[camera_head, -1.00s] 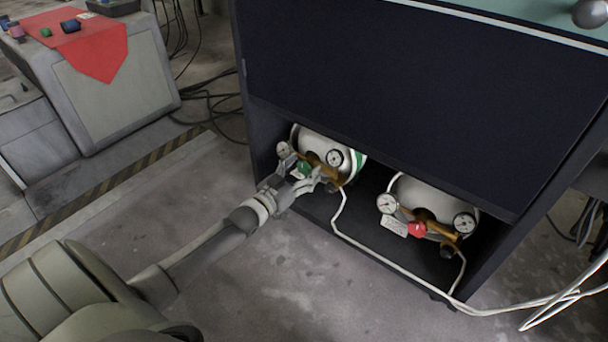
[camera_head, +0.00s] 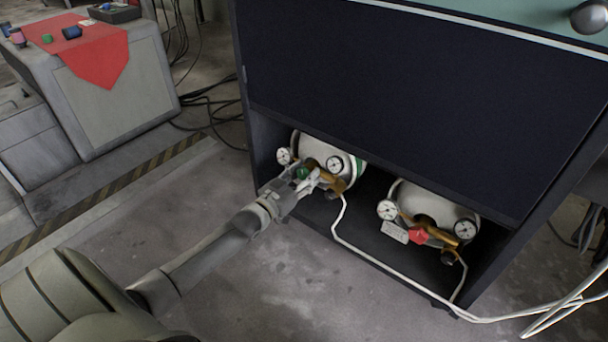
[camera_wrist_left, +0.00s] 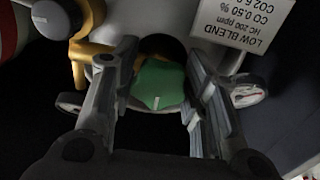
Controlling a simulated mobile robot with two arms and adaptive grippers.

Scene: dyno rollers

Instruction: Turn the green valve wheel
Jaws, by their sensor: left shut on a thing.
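The green valve wheel (camera_head: 303,172) is on the front of the left gas cylinder (camera_head: 320,150), inside the low opening of the dark cabinet. My left gripper (camera_head: 305,179) reaches in from the left and is shut on the wheel, partly hiding it in the head view. In the left wrist view, the green wheel (camera_wrist_left: 159,84) with a short white mark sits between the two fingers of my left gripper (camera_wrist_left: 161,72). The right gripper is in neither view.
Gauges and brass fittings flank both wheels. A white hose (camera_head: 385,266) runs along the opening. A label card (camera_wrist_left: 239,24) hangs close to the left gripper.

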